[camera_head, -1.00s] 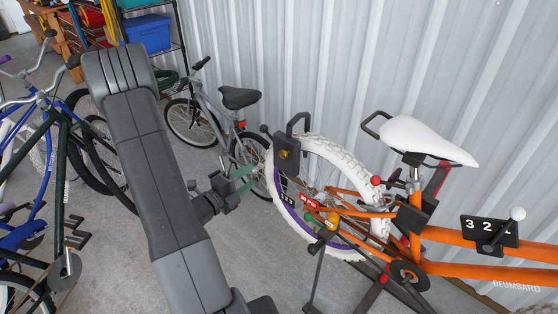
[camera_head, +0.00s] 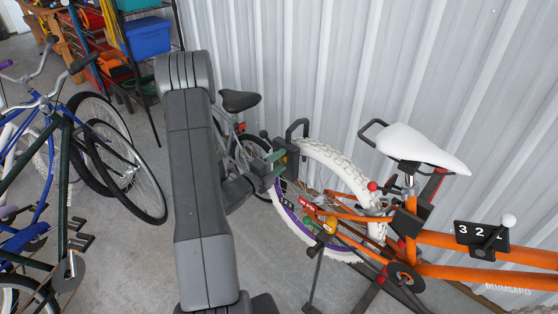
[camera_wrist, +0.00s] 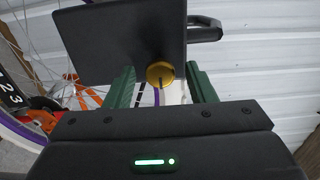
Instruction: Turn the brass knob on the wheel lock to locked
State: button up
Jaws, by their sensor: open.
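The wheel lock (camera_head: 292,160) is a dark box with a looped shackle, set at the white rear tyre of the orange bicycle. In the wrist view its dark plate (camera_wrist: 120,38) fills the upper middle. The round brass knob (camera_wrist: 160,74) sits at the plate's lower edge. My gripper (camera_head: 276,165) is open at the lock, its green fingers on either side of the knob in the wrist view. Gaps show between knob and fingers there; I cannot tell the depth. In the head view the knob is hidden by my gripper. No lock marking is readable.
The orange bicycle (camera_head: 440,238) with a white seat stands right, with a red tag, yellow ball and number plate (camera_head: 482,236) near it. A grey bicycle (camera_head: 240,102) is behind my arm. Several bicycles stand left. A corrugated wall (camera_head: 340,60) closes the back.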

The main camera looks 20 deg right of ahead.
jog(key=shift+d, duration=0.15)
jog(key=c, duration=1)
jog(key=shift+o, duration=0.2)
